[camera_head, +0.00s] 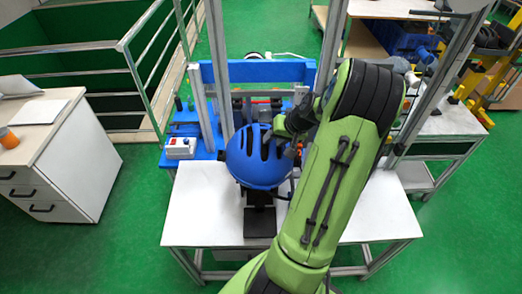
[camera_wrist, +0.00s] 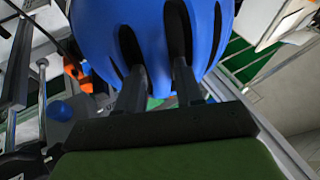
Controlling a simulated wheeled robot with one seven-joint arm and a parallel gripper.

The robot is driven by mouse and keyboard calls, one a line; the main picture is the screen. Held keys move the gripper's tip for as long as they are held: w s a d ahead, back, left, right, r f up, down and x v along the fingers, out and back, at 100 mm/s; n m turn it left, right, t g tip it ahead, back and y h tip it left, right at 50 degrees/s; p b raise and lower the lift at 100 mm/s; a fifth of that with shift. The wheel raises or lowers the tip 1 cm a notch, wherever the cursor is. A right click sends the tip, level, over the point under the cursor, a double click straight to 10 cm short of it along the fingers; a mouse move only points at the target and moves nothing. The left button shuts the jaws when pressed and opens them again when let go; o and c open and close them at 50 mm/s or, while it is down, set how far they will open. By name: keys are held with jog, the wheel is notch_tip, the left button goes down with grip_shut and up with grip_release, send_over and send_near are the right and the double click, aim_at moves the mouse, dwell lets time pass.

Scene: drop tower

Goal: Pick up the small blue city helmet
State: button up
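The blue city helmet (camera_head: 258,158) is round with dark vent slots. In the head view it sits above a black stand or plate (camera_head: 260,222) on the white table. My gripper (camera_head: 291,126) is at the helmet's upper right side, partly hidden by my green arm. In the wrist view the helmet (camera_wrist: 150,30) fills the top middle. The two dark fingers of my gripper (camera_wrist: 160,75) reach to two neighbouring vents, with a blue rib between their tips. I cannot tell whether they press on the rib. The helmet's underside contact with the stand is hidden.
The white table (camera_head: 200,215) has free room left of the helmet. A blue frame with metal uprights (camera_head: 258,72) stands close behind it. A control box with a red button (camera_head: 181,148) is at the left. A white drawer cabinet (camera_head: 60,160) stands further left.

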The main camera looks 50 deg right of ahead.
grip_shut()
jog(key=shift+r, duration=0.1)
